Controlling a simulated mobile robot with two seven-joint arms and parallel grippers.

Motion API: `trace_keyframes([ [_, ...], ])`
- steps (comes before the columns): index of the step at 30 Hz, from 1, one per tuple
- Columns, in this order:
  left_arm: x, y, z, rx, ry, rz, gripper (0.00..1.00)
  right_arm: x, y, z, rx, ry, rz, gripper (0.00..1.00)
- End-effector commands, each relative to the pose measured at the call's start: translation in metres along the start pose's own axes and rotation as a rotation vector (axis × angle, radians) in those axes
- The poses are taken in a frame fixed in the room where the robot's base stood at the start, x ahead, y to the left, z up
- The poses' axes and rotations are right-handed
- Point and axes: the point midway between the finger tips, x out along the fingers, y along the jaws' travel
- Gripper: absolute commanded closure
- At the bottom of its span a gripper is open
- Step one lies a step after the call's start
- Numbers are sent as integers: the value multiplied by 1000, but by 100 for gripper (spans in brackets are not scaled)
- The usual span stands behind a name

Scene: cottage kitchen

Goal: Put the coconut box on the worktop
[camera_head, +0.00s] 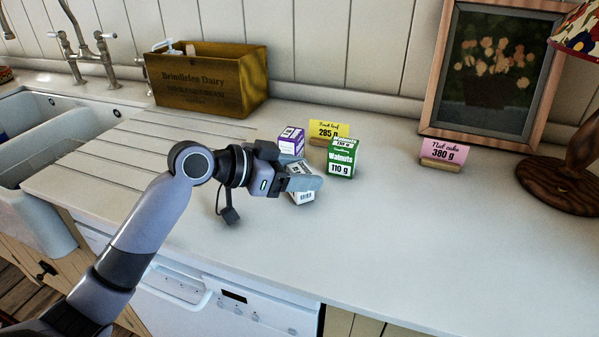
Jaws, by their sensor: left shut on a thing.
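My left gripper (306,183) comes in from the left over the worktop (420,235) and is shut on a small white box (304,198). The box has a barcode on its lower face and looks slightly tilted. A finger hides its middle, so I cannot read its name or tell for sure that it is the coconut box. It is at or just above the worktop surface; I cannot tell whether it touches. My right gripper is not in view.
A purple-and-white box (291,140) and a green Walnuts box (342,158) stand close behind. A yellow 285 g card (328,129) and a pink Nut cake card (443,152) stand further back. A wooden crate (208,80), picture frame (432,105) and lamp (573,172) line the back. The front right is clear.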

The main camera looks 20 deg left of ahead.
Motion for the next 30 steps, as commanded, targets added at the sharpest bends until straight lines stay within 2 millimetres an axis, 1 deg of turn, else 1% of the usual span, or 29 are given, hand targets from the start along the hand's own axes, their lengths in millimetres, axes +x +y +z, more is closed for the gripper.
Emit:
trace_keyframes([
  [6, 0, 0, 0, 2, 2, -1, 74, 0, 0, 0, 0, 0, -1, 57],
  [10, 1, 0, 3, 2, 1, -1, 74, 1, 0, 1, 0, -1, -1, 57],
  [11, 1, 0, 2, 2, 1, -1, 33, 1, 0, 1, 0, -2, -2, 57],
  [12, 1, 0, 2, 1, 1, -1, 20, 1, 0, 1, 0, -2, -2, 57],
  [13, 1, 0, 2, 1, 1, 0, 18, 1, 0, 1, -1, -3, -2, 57],
  [20, 1, 0, 2, 1, 0, 0, 18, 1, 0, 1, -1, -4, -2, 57],
  [23, 0, 0, -1, 1, 1, 0, 18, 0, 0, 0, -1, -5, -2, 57],
  [26, -10, -2, 0, 2, 1, -4, 18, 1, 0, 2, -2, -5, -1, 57],
  [29, -27, -1, 1, 4, -2, -4, 18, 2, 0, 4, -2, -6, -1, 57],
  [30, -35, -1, 1, 5, -2, -5, 18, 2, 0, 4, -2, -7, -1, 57],
])
